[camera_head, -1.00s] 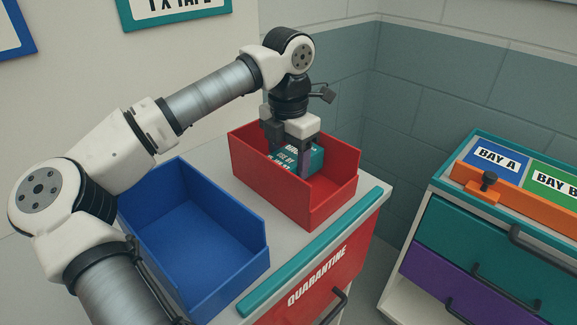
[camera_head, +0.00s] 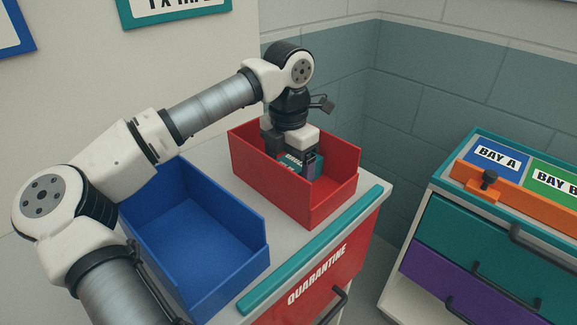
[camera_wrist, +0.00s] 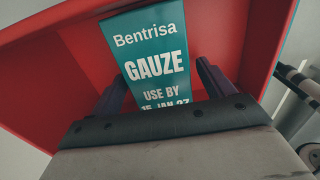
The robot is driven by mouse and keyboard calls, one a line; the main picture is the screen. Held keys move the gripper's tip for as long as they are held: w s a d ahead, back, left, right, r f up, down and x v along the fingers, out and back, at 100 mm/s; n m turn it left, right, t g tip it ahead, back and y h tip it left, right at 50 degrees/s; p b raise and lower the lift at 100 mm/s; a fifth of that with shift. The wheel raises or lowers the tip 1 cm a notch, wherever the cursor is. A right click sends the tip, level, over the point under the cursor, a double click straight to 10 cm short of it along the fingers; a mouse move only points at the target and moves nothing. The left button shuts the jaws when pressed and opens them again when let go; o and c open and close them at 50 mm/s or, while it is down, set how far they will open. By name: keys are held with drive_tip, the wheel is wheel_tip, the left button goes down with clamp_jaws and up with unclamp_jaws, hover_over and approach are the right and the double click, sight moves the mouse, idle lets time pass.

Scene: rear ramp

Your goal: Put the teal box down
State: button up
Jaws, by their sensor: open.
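The teal box (camera_wrist: 155,62), labelled Bentrisa GAUZE, is inside the red bin (camera_head: 335,185). In the wrist view it lies between my two dark fingers, with a gap visible at its sides. My gripper (camera_head: 298,165) reaches down into the red bin, and its jaws are open around the box. In the head view only part of the box (camera_head: 290,160) shows between the fingers. The bin's front wall hides the lower part of the box, so I cannot tell how it meets the floor.
An empty blue bin (camera_head: 258,262) stands left of the red bin on the same cabinet top. A teal edge strip (camera_head: 312,250) runs along the cabinet's front, above a red QUARANTINE drawer (camera_head: 318,280). A drawer unit (camera_head: 465,237) with bay labels stands at right.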

sight(289, 165)
wheel_tip(289, 165, up, 12)
drive_tip(key=shift+r, duration=0.2)
idle(0.5)
